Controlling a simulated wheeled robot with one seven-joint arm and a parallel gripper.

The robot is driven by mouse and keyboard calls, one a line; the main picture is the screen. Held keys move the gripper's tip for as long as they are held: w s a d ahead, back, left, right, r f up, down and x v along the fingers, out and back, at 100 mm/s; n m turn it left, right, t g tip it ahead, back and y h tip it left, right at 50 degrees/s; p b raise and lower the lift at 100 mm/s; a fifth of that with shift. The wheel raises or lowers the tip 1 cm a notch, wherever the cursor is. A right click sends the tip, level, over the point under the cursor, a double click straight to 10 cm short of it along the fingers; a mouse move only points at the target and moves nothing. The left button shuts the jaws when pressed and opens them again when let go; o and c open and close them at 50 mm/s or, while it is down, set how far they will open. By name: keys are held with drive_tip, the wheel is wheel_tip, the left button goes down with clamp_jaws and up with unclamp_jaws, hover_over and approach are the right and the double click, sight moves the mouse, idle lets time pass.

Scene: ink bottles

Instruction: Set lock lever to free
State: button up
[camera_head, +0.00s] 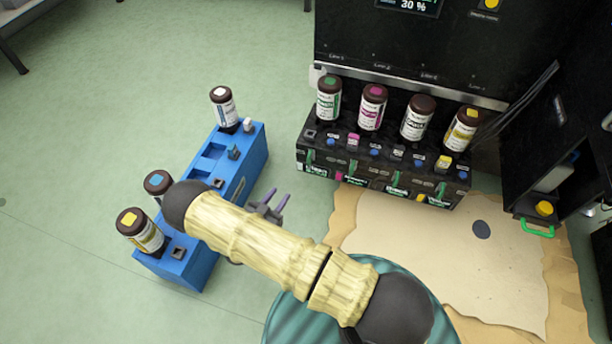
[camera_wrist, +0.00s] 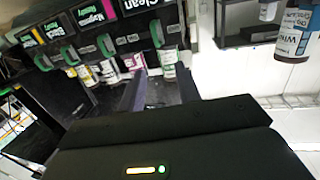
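A black ink unit (camera_head: 325,146) stands against the dark machine, with a row of small green levers (camera_head: 353,167) on its front face. The levers also show in the wrist view (camera_wrist: 106,45), beside labels that read "Clean" and "Ready". A separate green handle (camera_head: 538,229) with a yellow knob (camera_head: 544,208) sits at the right. I cannot tell which of these is the lock lever. My gripper (camera_head: 272,203) is left of the black unit, apart from it. In the wrist view its two fingers (camera_wrist: 160,90) are spread with nothing between them.
Several bottles (camera_head: 373,106) stand on the black unit. A blue rack (camera_head: 257,150) with more bottles is left of my arm. A torn cardboard-like sheet (camera_head: 430,243) lies before the unit. Green floor (camera_head: 100,110) is clear at the left.

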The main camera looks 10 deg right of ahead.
sight(308, 163)
drive_tip(key=shift+s+d+f+h, duration=0.1)
drive_tip(key=shift+s+f+h, duration=0.15)
drive_tip(key=shift+f, duration=0.25)
drive_tip(key=shift+s+d+f+h, duration=0.15)
drive_tip(key=shift+s+f, duration=0.15)
drive_tip(key=shift+f, duration=0.15)
drive_tip(key=b+x, duration=0.7)
drive_tip(key=x, duration=0.9)
drive_tip(key=shift+w+a, duration=0.1)
drive_tip(key=shift+w, duration=0.15)
drive_tip(key=shift+w+d+r+b, duration=0.2)
drive_tip(key=shift+w+d+b, duration=0.1)
drive_tip(key=shift+w+d, duration=0.1)
drive_tip(key=shift+a, duration=0.1)
clamp_jaws()
